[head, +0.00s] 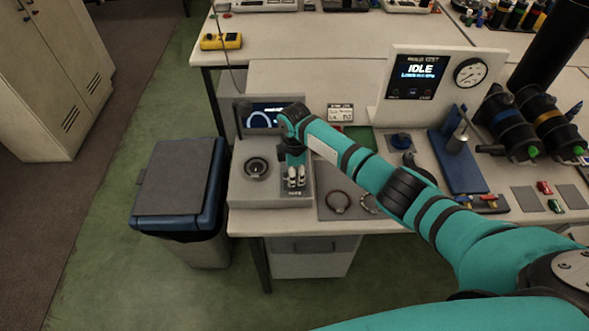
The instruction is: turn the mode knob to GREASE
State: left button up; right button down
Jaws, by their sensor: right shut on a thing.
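The pale grey device (240,193) stands at the left front of the bench, with a small screen (262,117) at its back and a dark round well (256,168) on its top. A small labelled panel (296,192) is at its right front. My right gripper (295,182) points down at this panel, its fingers shut on the mode knob. The knob is hidden by the fingers, and its setting cannot be read. The screen is partly hidden by my right arm and its text is too small to read. My left gripper is not in view.
Two metal rings lie on a grey mat (327,212) right of the device. A blue stand (460,165), a white panel reading IDLE (418,70) and a gauge (470,72) stand further right.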

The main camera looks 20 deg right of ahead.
jog(key=m+p, duration=0.2)
jog(key=m, duration=0.2)
jog(key=shift+r+m, duration=0.15)
jog(key=shift+m, duration=0.15)
jog(key=shift+m+p, duration=0.95)
jog(key=shift+m, duration=1.05)
jog(key=c, duration=1)
grip_release()
notch_tip(320, 180, up, 12)
jog(key=shift+f, duration=0.1)
